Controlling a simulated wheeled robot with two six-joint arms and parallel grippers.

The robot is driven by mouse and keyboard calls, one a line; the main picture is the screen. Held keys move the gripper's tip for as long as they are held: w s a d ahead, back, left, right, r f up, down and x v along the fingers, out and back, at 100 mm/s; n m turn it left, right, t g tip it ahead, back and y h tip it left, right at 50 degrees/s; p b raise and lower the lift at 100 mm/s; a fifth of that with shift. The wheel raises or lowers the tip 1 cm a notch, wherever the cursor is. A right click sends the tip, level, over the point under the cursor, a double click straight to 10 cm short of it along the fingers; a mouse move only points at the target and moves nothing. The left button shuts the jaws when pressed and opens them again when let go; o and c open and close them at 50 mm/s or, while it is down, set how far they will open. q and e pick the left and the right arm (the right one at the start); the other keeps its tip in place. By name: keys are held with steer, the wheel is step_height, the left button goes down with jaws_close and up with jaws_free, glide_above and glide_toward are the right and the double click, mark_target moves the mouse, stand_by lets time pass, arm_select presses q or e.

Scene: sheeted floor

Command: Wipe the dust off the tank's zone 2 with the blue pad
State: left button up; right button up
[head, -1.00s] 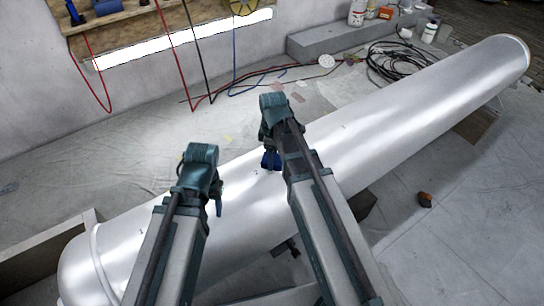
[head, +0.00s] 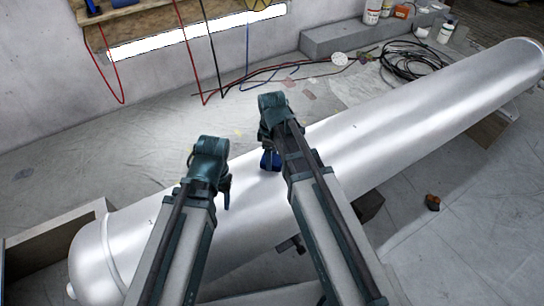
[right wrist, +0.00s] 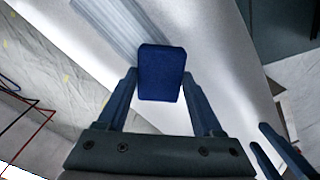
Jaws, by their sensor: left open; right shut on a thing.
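The tank (head: 340,140) is a long, shiny silver cylinder lying diagonally across the head view. Small dark marks show on it; I cannot read any zone label or make out dust for certain. My right gripper (head: 268,150) is shut on the blue pad (head: 271,160) over the tank's middle. In the right wrist view the pad (right wrist: 161,72) sits between the fingers, with the tank behind it; whether it touches is unclear. A greyish streaked band (right wrist: 112,24) shows beyond the pad. My left gripper (head: 224,190) is open and empty above the tank, left of the right gripper.
Black cables (head: 410,62) lie coiled on the floor behind the tank. Bottles (head: 373,12) stand on a grey ledge (head: 345,38) at the back. Red and blue leads hang from a wooden board (head: 140,20).

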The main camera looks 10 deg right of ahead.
steer(key=shift+r+p, duration=2.45)
steer(key=shift+r, duration=0.3)
steer(key=shift+r+p, duration=1.5)
steer(key=shift+r, duration=0.1)
